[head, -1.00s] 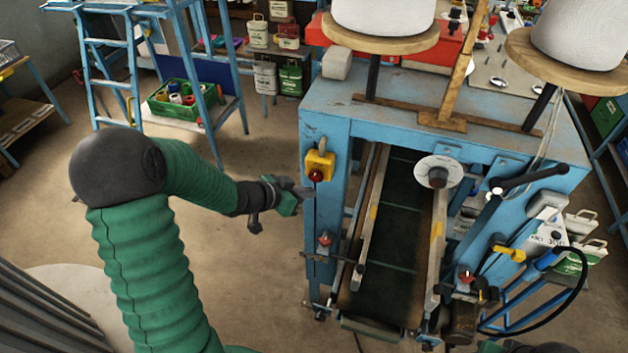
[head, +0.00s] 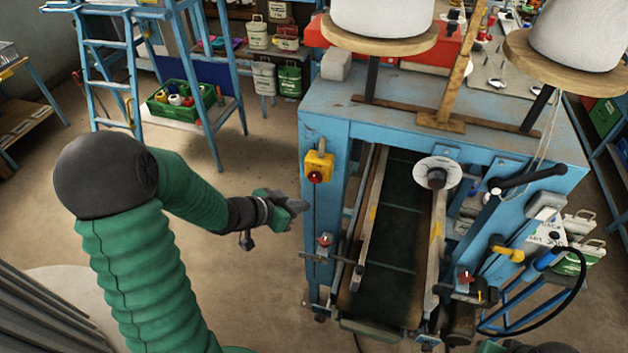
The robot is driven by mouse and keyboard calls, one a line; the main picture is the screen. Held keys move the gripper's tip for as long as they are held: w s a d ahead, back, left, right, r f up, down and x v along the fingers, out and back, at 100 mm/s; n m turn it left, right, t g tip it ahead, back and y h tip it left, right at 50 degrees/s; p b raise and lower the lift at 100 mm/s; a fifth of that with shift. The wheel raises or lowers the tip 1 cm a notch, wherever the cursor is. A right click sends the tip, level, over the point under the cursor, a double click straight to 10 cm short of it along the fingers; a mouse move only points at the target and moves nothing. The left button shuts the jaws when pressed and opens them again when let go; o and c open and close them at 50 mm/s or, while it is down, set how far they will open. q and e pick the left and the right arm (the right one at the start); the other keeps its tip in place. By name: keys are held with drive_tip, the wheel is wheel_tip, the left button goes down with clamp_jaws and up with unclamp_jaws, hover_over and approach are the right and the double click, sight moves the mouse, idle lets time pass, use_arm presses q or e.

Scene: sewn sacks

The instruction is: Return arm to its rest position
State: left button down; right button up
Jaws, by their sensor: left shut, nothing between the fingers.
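My left arm comes in from the lower left in a green ribbed sleeve with a dark elbow cap. My left gripper (head: 298,207) is shut and empty. In the picture it lies just left of the blue machine's front left post, below the yellow switch box (head: 318,166). I cannot tell how far it is from the post. My right gripper is not clearly seen; only dark parts show at the bottom right edge.
A blue sewing machine stand (head: 450,110) with a dark conveyor belt (head: 385,250) fills the right. White thread cones (head: 382,15) stand on wooden discs on top. A blue ladder (head: 108,75) and a green crate (head: 165,108) stand at the back left. The floor (head: 255,280) between is clear.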

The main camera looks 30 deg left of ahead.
use_arm(q)
drive_tip(key=s+d+f+n+g+y+b, duration=0.1)
drive_tip(key=s+f+g+y+b, duration=0.1)
drive_tip(key=f+b, duration=0.45)
drive_tip(key=s+d+f+n+g+y+b, duration=0.1)
drive_tip(key=s+d+f+g+y+b, duration=0.1)
drive_tip(key=f+b, duration=0.5)
drive_tip(key=s+d+f+n+g+b, duration=0.1)
drive_tip(key=s+d+f+g+b, duration=0.2)
drive_tip(key=s+d+f, duration=0.3)
drive_tip(key=s+d+b, duration=0.1)
drive_tip(key=s+d, duration=0.1)
drive_tip(key=s, duration=0.1)
drive_tip(key=shift+s+g+h, duration=0.3)
drive_tip(key=shift+g+h, duration=0.1)
drive_tip(key=shift+d, duration=0.2)
drive_tip(key=shift+d+r, duration=0.1)
drive_tip(key=shift+d, duration=0.2)
